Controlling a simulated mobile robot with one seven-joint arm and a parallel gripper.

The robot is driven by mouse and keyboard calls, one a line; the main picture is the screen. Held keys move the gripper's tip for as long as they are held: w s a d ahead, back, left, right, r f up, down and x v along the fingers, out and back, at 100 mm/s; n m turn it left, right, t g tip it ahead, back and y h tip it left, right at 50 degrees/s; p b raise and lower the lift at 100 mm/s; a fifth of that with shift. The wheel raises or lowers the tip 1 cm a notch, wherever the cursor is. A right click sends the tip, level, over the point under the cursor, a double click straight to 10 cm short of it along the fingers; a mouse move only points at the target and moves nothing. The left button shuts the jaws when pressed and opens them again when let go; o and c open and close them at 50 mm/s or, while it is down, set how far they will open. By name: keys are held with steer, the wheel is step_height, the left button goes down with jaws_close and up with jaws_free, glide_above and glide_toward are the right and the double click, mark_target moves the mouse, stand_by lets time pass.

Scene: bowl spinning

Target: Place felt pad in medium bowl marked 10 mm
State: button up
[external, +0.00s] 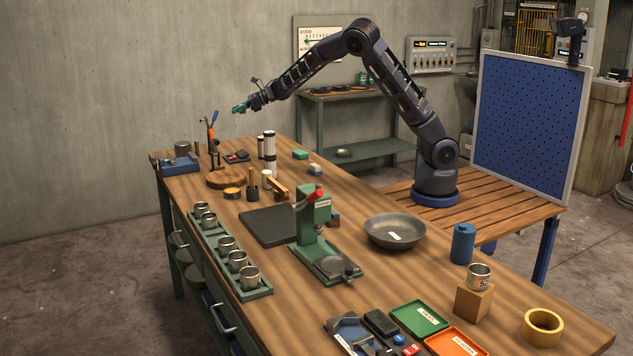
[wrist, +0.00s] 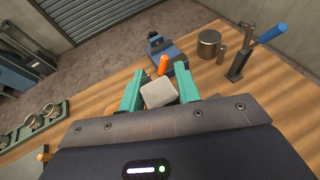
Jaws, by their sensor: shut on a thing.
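My gripper (external: 240,107) is raised above the far left end of the workbench, its teal fingers turned to the left. In the wrist view its two teal fingers (wrist: 160,82) are shut on a small pale grey block, which looks like the felt pad (wrist: 158,94). The pad is too small to make out in the external view. Several metal cups (external: 227,246) stand in a row on a green rack at the bench's left edge, and a wide grey bowl (external: 395,235) with a white label sits mid-bench. I cannot read a 10 mm mark on any of them.
A green press (external: 314,222), a dark mat (external: 268,226) and white cylinders (external: 270,155) occupy the bench middle. A metal cup (external: 479,270) stands on a wooden block at right.

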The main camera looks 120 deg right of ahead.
steer(key=w+a+f+n+t+y, duration=0.1)
steer(key=w+a+f+n+y, duration=0.15)
steer(key=a, duration=0.45)
steer(key=w+a+f+n+y, duration=0.1)
steer(key=w+a+y, duration=0.1)
steer(key=w+a, duration=0.35)
steer(key=a+n+g+y, duration=0.4)
steer(key=a+n+y, duration=0.6)
steer(key=a, duration=3.1)
step_height(320, 180, up, 3)
steer(key=n+g+y, duration=0.3)
steer(key=n+g, duration=1.1)
steer(key=g, duration=0.1)
glide_above(400, 237)
steer(key=shift+a, duration=0.1)
step_height(400, 237, down, 10)
steer(key=shift+w+r, duration=0.1)
steer(key=shift+w, duration=0.05)
steer(key=shift+f, duration=6.1)
